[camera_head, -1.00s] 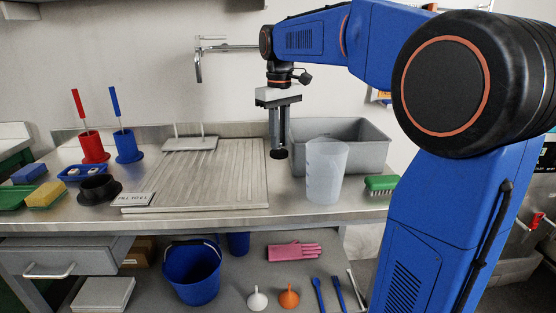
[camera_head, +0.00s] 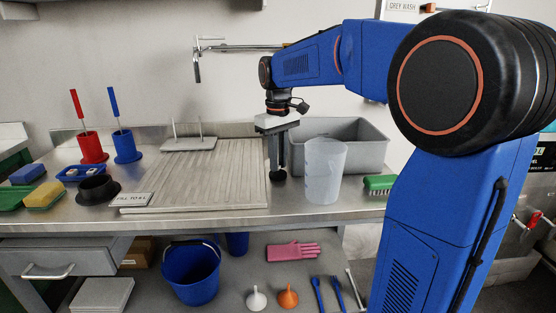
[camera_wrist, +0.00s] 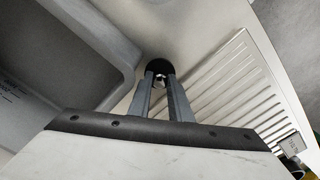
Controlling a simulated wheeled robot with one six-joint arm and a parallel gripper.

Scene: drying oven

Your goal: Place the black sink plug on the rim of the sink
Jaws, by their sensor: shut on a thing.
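The black sink plug (camera_head: 278,176) is at the lower tips of my gripper (camera_head: 278,166), which points down and is shut on it. In the wrist view the plug (camera_wrist: 158,65) shows as a dark round disc just beyond the fingertips (camera_wrist: 159,77), with a small bright fitting between them. The grey sink basin (camera_head: 368,136) stands just right of the gripper in the head view; its rim (camera_wrist: 128,58) runs left of the plug in the wrist view. The plug is over the flat metal strip between basin and drainboard. I cannot tell whether it touches the metal.
A ribbed drainboard (camera_head: 215,178) lies left of the gripper. A translucent beaker (camera_head: 325,172) stands close on the right, in front of the basin. A green brush (camera_head: 380,183) lies farther right. A black flanged cup (camera_head: 98,189) and red and blue holders are at left.

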